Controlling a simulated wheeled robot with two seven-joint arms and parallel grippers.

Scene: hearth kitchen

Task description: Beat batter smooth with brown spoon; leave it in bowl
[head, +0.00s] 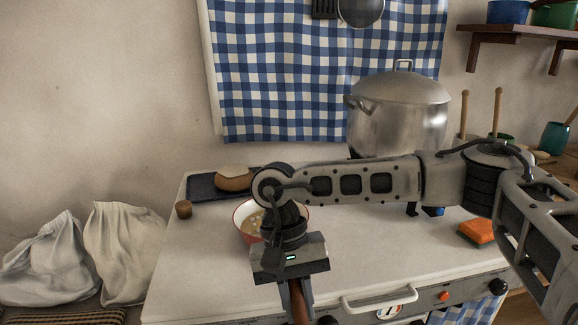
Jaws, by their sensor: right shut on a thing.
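My right gripper (297,300) points down in front of the bowl, nearer to me. It is shut on a brown handle (299,305), which looks like the brown spoon's. The handle runs out of the bottom of the picture, and the spoon's head is not visible. My left gripper is not in view.
A large lidded pot (398,120) stands at the back. A round loaf (234,180) sits on a dark tray (203,189), with a small cork-like piece (183,208) nearby. An orange sponge (478,231) lies at right. The worktop's front left is clear. White sacks (122,250) stand left.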

